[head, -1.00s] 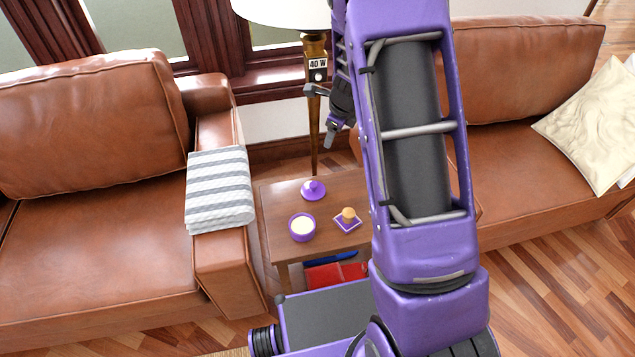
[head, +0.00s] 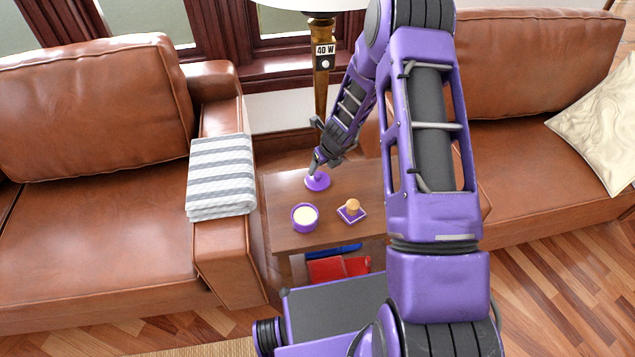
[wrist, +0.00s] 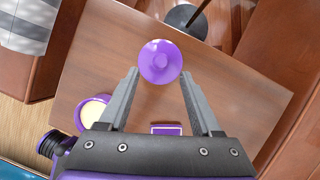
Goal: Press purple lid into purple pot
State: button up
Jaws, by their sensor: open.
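The purple lid (head: 318,182), a round disc with a knob, lies on the small wooden table; it also shows in the wrist view (wrist: 160,62). The purple pot (head: 305,217) stands nearer on the table, with a pale cream top surface showing inside its rim; the wrist view shows it at lower left (wrist: 93,111), partly hidden by my gripper. My gripper (head: 316,168) is close above the lid. In the wrist view my gripper (wrist: 158,75) is open, with its two fingers apart and the lid just beyond and between their tips. Nothing is held.
A purple-edged square piece with an orange ball (head: 352,208) sits right of the pot on the table (head: 290,240). A lamp post (head: 321,95) stands behind. A striped cloth (head: 221,175) lies on the left sofa arm. Red and blue items (head: 338,267) are below the tabletop.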

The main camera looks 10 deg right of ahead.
aim_at(318, 174)
jog(key=shift+b+x, duration=0.45)
jog(key=shift+x, duration=2.5)
jog(key=shift+d, duration=0.1)
grip_shut()
